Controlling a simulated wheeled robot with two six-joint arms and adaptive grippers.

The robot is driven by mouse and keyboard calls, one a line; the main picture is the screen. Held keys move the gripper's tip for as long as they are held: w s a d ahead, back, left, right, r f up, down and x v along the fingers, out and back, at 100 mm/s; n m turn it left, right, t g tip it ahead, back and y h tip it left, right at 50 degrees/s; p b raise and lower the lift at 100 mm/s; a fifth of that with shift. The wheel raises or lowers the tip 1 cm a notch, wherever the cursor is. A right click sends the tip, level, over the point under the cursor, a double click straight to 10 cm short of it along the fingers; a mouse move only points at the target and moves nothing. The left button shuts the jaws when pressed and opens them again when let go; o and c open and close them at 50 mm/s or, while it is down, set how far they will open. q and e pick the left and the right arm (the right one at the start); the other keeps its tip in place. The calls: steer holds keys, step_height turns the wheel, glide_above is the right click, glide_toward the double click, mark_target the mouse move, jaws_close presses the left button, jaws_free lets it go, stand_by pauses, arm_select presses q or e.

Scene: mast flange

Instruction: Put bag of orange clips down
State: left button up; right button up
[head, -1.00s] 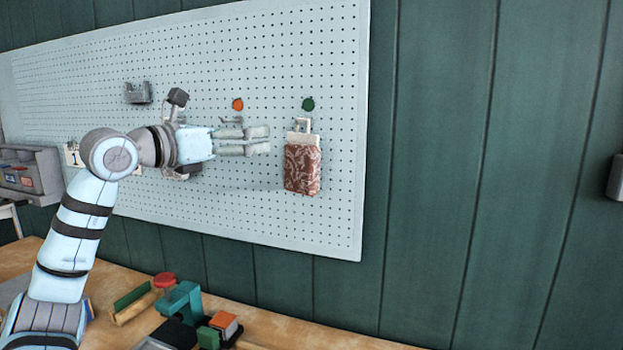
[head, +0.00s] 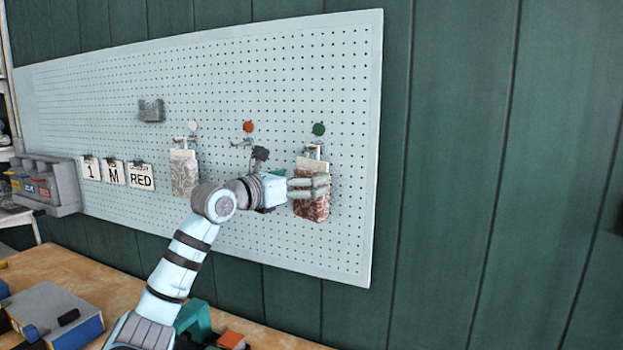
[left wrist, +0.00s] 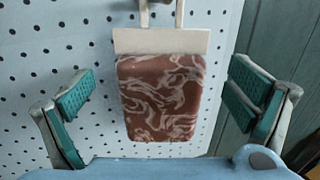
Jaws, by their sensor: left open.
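A red-brown bag with a pale swirl pattern (head: 312,211) and a white header hangs on the pegboard below the green dot. Its header hangs from a metal hook, seen at the top of the left wrist view. I cannot tell what is inside it. My left gripper (head: 322,188) is open in front of the bag and hides part of it. In the left wrist view the bag (left wrist: 160,98) hangs between the two spread fingers of my left gripper (left wrist: 164,92), with a gap on both sides. My right gripper is not in view.
A grey patterned bag (head: 185,178) hangs under a white dot. The hook under the orange dot (head: 248,127) holds no bag. A grey bracket (head: 151,110) and cards (head: 141,176) are on the pegboard (head: 90,100). A blue-grey box (head: 55,315) lies on the bench.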

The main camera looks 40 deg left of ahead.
arm_select(q)
steer(key=shift+w+r, duration=0.35)
steer(key=shift+w, duration=0.5)
steer(key=shift+w+d+f, duration=0.15)
steer(key=shift+w+f, duration=0.1)
steer(key=shift+w, duration=0.15)
steer(key=shift+s, duration=0.2)
steer(key=c, duration=0.7)
steer(key=shift+r, duration=0.1)
steer(key=c, duration=0.7)
